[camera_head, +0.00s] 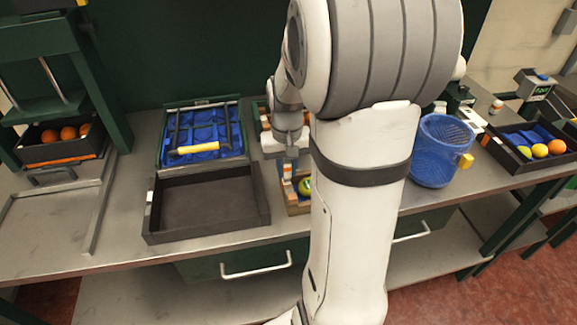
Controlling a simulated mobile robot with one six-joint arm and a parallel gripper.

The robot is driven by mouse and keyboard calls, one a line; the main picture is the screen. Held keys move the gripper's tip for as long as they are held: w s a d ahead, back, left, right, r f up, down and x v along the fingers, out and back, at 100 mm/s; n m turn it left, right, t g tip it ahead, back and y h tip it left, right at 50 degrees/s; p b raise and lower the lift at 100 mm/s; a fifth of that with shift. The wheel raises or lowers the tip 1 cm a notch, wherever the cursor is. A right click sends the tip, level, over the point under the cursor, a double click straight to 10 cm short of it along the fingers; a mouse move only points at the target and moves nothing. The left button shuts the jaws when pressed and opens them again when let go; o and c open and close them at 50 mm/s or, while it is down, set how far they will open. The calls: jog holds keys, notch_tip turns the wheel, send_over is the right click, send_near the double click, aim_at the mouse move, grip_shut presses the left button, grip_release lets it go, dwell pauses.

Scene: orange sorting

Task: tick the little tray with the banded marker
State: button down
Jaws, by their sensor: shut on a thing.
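My gripper (287,158) points down just left of my arm's large white link. It is shut on a slim upright thing with orange and white bands, which looks like the banded marker (287,172). The marker's lower end is close to the left side of a small wooden tray (297,209); I cannot tell whether they touch. A green fruit shows in this tray, and my arm hides the tray's right part. A second small tray (263,112) with orange in it shows partly behind my gripper.
An empty dark tray (207,237) lies to the left. Behind it a blue-lined box (165,156) has a yellow-and-black tool over it. A blue mesh basket (437,152) stands right of my arm. A fruit tray (515,170) is far right, and a bin of oranges (40,153) far left.

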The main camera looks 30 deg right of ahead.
jog(key=shift+f+b, duration=0.4)
jog(key=shift+f, duration=0.2)
dwell(1.1)
jog(key=shift+w+d, duration=0.2)
jog(key=shift+w, duration=0.55)
jog(key=shift+s+a+r, duration=0.15)
jog(key=shift+s, duration=0.45)
dwell(0.6)
jog(key=shift+r+p, duration=2.75)
jog(key=shift+r, duration=0.8)
jog(key=shift+f, duration=0.1)
